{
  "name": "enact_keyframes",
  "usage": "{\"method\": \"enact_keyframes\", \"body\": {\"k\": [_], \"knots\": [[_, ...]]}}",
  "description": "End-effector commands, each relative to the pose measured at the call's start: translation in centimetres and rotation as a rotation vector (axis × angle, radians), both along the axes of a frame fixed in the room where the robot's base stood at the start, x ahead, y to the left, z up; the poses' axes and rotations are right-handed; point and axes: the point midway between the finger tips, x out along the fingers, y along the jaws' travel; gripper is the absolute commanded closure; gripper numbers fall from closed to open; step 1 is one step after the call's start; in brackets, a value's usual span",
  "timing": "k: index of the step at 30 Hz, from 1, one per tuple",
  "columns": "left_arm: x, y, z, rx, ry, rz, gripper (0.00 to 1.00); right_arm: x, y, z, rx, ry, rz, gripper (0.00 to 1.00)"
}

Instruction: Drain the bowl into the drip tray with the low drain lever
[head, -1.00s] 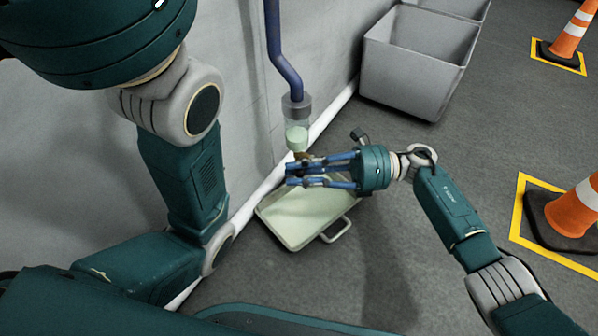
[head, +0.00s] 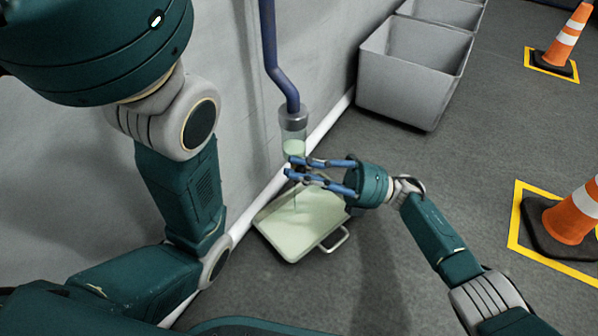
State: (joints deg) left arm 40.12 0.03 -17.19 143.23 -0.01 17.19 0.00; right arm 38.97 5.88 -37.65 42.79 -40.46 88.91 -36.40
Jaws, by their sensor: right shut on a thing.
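The clear bowl (head: 293,124) with a grey collar hangs under a blue pipe by the wall, with pale green liquid in its lower part. My right gripper (head: 296,167) is just below the bowl, its blue fingers shut on the low drain lever (head: 302,168), which they mostly hide. A thin stream appears to fall below the fingers toward the tray. The pale green drip tray (head: 318,225), with a handle at its front right, lies on the floor beneath. My left arm shows at the left; its gripper is out of view.
Grey bins (head: 410,75) stand along the wall behind. Orange traffic cones (head: 572,215) on yellow-edged floor squares stand at the right. A blue pipe (head: 270,45) runs down the wall.

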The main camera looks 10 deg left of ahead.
Motion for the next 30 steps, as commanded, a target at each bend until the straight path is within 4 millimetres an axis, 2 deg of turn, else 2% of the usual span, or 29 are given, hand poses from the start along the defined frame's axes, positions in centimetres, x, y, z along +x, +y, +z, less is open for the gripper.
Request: {"method": "enact_keyframes", "body": {"k": [14, 15, 17, 26, 30], "knots": [[0.0, 0.0, 0.0, 0.000, 0.000, 0.000, 1.00, 0.4, -0.2, 0.5, 0.011, 0.009, -0.008, 1.00], [0.0, 0.0, 0.0, 0.000, 0.000, 0.000, 1.00, 0.4, -0.2, 0.4, 0.010, 0.009, -0.009, 0.75], [0.0, 0.0, 0.0, 0.000, 0.000, 0.000, 1.00, 0.4, -0.2, 0.4, 0.010, 0.009, -0.008, 0.64], [0.1, 0.1, 0.0, -0.002, 0.005, -0.001, 1.00, 0.2, -0.2, 0.1, 0.006, 0.011, -0.005, 0.64], [0.1, 0.1, 0.0, -0.002, 0.004, -0.001, 1.00, 0.6, -1.2, -0.3, 0.004, 0.012, -0.006, 0.64]]}}
